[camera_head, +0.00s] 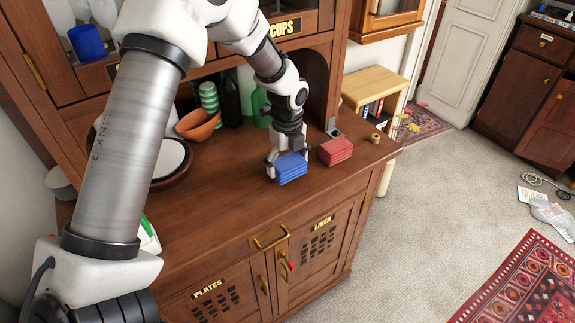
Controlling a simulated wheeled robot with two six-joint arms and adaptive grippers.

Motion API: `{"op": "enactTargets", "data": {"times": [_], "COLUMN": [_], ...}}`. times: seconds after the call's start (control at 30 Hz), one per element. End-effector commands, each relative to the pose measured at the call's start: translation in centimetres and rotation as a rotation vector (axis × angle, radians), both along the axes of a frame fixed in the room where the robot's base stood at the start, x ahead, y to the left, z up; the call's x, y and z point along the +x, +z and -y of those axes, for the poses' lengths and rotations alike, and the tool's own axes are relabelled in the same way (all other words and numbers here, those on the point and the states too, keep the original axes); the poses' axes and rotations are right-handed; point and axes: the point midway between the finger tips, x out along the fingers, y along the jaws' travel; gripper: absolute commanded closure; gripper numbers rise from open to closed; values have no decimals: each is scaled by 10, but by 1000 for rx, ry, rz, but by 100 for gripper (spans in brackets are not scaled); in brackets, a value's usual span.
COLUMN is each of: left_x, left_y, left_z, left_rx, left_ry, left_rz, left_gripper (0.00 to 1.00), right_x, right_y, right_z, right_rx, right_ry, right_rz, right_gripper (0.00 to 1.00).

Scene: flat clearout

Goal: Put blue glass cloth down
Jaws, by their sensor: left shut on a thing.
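The blue glass cloth (291,169) is a folded stack with flat layers, at the front middle of the wooden sideboard top (235,206). My left gripper (279,168) points down and is shut on the blue glass cloth. The cloth is at or very near the sideboard top; I cannot tell whether it touches. A red folded cloth (336,152) lies just to its right, with a small gap between them. My right gripper is not in view.
Behind the gripper stand dark green bottles (230,100), an orange bowl (198,125) and a striped cup stack (209,97). A small brass-coloured object (375,138) lies near the right edge. The sideboard's front strip is clear.

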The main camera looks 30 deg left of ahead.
Motion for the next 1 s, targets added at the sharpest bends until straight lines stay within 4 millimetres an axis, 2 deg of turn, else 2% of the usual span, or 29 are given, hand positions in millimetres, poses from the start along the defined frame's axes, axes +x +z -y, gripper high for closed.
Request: {"op": "enactTargets", "data": {"times": [0.03,0.13,0.43,0.47,0.5,0.83,1.0], "left_x": [-2,-1,-1,-1,-1,-1,0], "left_y": [-7,-19,-24,-23,-23,-21,-1], "left_z": [0,0,1,1,1,1,1], "left_rx": [0,0,-1,-1,-1,-1,-1], "left_ry": [0,0,0,0,0,0,0], "left_rz": [-5,-2,0,0,0,0,4], "left_gripper": [40,40,40,2,0,0,0], "right_x": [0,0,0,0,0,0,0], "right_y": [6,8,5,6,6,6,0], "right_z": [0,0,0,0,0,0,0], "right_rx": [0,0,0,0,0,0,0], "right_ry": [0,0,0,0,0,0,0], "right_rz": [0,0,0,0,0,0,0], "right_gripper": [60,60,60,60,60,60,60]}}
